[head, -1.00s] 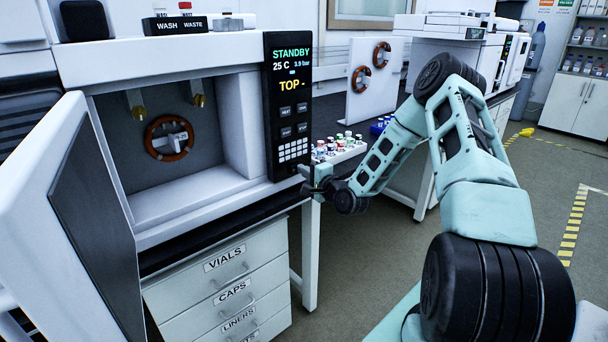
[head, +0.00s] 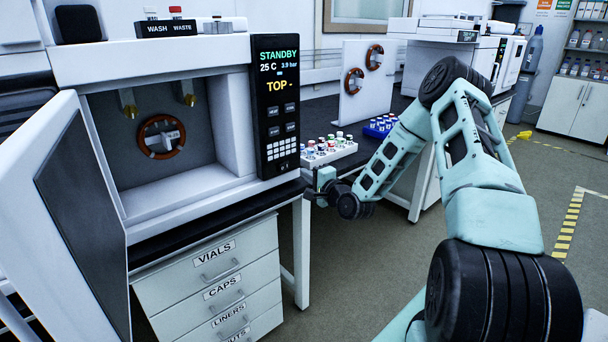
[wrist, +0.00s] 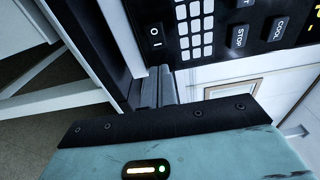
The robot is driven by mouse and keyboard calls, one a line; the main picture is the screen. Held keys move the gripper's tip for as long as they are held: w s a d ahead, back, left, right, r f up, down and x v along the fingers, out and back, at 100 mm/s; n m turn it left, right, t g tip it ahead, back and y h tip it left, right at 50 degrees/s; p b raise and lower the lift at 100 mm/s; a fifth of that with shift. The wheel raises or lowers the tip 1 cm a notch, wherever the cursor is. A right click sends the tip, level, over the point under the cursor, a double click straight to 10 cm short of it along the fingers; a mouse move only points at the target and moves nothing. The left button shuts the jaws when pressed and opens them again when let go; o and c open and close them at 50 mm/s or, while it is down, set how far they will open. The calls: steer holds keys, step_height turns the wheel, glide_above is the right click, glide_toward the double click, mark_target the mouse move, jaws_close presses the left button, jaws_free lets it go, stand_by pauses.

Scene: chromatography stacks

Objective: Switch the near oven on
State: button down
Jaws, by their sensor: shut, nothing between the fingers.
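The near oven (head: 212,128) stands at left in the head view with its white door (head: 72,215) swung open. Its black control panel (head: 277,130) reads STANDBY, 25 C, 3.9 bar and TOP. In the wrist view, a black rocker switch (wrist: 156,36) marked I and O sits at the edge of the panel (wrist: 205,40), beside the white keypad. My gripper (wrist: 160,80) is shut and empty, its tips just below the switch in that view. I cannot tell whether they touch the panel. In the head view my gripper (head: 310,183) is beside the panel's lower right corner.
A white rack of vials (head: 330,151) and a blue rack (head: 380,126) stand on the dark bench right of the oven. A drawer cabinet (head: 215,275) is below the oven. A white board with coils (head: 365,85) stands behind. Floor at right is open.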

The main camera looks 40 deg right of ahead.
steer(key=s+d, duration=0.1)
steer(key=s, duration=0.7)
steer(key=shift+d, duration=0.35)
steer(key=w+a+r+n+g+y+p, duration=0.1)
steer(key=w+a+n+g+y, duration=0.2)
steer(key=a, duration=0.5)
steer(key=w+a+r+n+g+y+p, duration=0.1)
steer(key=a+r+n+g, duration=0.15)
steer(key=a+n, duration=0.5)
steer(key=s+a+r+n+g+p, duration=0.1)
steer(key=s+a+n+g, duration=0.15)
steer(key=a, duration=0.45)
steer(key=s+a+r+n+g+p, duration=0.1)
steer(key=s+a+r+n+g, duration=0.15)
steer(key=a, duration=0.45)
steer(key=s+a+r+n+g+p, duration=0.1)
steer(key=s+a+r+n+g, duration=0.1)
steer(key=s, duration=0.7)
steer(key=s+a+r+n+g+h+p, duration=0.1)
steer(key=s+a+r+n, duration=0.4)
steer(key=s, duration=0.5)
steer(key=s+a+r+n+g+h+p, duration=0.1)
steer(key=s+a+r+n+g+p, duration=0.1)
steer(key=s, duration=0.8)
steer(key=a+r+n+g, duration=0.1)
steer(key=a+n+g, duration=0.1)
steer(key=a, duration=0.1)
steer(key=shift+s+a+r, duration=0.15)
steer(key=shift+r, duration=0.25)
steer(key=shift+g, duration=0.25)
